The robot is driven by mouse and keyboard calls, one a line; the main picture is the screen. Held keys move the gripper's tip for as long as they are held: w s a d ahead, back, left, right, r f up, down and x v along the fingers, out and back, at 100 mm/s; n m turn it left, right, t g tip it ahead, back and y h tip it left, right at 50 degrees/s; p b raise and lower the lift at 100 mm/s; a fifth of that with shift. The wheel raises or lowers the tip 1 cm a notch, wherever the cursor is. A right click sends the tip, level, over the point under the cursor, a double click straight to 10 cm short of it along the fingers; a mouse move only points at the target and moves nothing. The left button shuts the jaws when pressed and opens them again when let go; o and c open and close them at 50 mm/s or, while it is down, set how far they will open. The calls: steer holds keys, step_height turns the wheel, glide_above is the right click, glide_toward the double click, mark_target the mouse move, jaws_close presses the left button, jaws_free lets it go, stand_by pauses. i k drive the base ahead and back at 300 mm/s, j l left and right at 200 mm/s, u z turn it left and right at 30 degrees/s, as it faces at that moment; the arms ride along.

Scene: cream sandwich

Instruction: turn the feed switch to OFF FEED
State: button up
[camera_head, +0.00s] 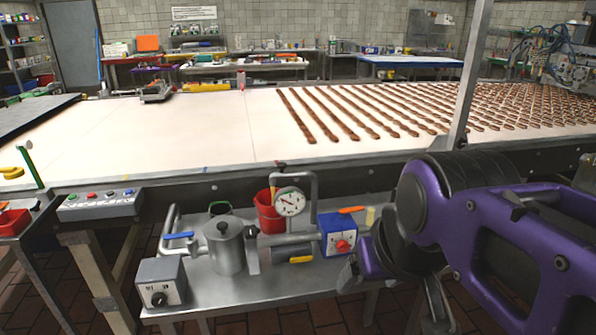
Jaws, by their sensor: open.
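A grey switch box (162,284) with a black rotary knob (159,298) sits at the front left corner of the metal bench. Its markings are too small to read. A blue box (337,232) with a red rotary knob (343,246) stands at the bench's right side; its lettering is also unreadable. I cannot tell for certain which is the feed switch. My gripper (392,290), on my purple arm, is open at the right, just right of the blue box and far from the grey box. Nothing shows between its fingers, though the arm partly hides it.
The metal bench (222,292) also holds a lidded metal pot (225,250), a pressure gauge (290,202), a red bucket (267,219) and pipes with blue, orange and yellow handles. A push-button panel (98,203) is at left. The conveyor (190,135) behind carries rows of brown bars.

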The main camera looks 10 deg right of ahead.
mark_target(159, 300)
steer(key=j+u, duration=0.1)
steer(key=u, duration=1.2)
steer(key=j+z, duration=0.15)
steer(key=z, duration=0.3)
steer(key=l+z, duration=0.1)
steer(key=z, duration=0.35)
steer(key=l+z, duration=0.15)
steer(key=z, duration=0.25)
steer(key=u, duration=1.35)
steer(key=j+z, duration=0.2)
steer(key=j, duration=0.1)
